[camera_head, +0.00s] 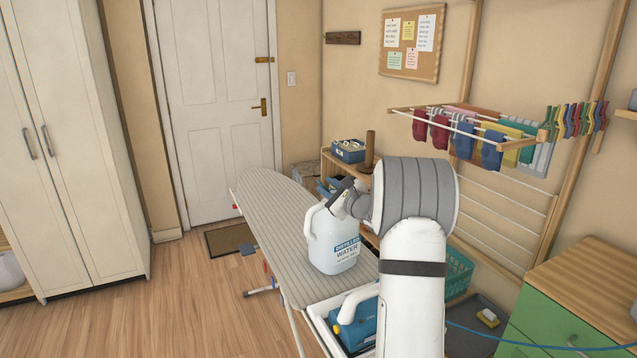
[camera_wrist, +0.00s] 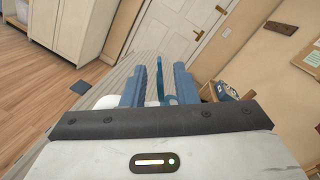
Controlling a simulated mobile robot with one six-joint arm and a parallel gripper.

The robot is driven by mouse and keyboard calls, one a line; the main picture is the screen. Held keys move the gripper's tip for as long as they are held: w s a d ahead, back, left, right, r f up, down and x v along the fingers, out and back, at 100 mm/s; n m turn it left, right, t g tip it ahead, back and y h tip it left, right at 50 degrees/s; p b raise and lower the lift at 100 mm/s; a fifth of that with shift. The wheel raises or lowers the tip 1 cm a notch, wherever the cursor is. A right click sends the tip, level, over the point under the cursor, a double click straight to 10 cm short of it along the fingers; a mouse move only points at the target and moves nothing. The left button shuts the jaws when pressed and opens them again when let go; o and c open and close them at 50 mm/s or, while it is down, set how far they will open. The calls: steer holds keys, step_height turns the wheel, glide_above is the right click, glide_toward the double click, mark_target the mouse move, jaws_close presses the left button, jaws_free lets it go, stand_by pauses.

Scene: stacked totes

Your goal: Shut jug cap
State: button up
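A white translucent jug (camera_head: 328,240) with a blue "Distilled Water" label stands upright on the ironing board. Its handle is on the left. My gripper (camera_head: 340,195) is at the jug's top and hides its neck and cap in the head view. In the wrist view, my gripper (camera_wrist: 160,82) has its two blue fingers apart. A blue upright piece, which looks like the jug cap (camera_wrist: 159,80) standing open, shows between the fingers. I cannot tell whether it touches either finger. A white part of the jug (camera_wrist: 106,102) shows beside the left finger.
The striped ironing board (camera_head: 268,205) has clear room behind the jug. A white tray (camera_head: 318,312) with a blue iron (camera_head: 358,330) is at the board's near end. A drying rack with clothes (camera_head: 465,130) hangs on the right wall.

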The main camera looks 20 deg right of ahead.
mark_target(321, 184)
steer(key=shift+p+x, duration=0.4)
steer(key=shift+x, duration=1.75)
steer(key=shift+c, duration=0.4)
jaws_close()
steer(key=shift+a, duration=0.15)
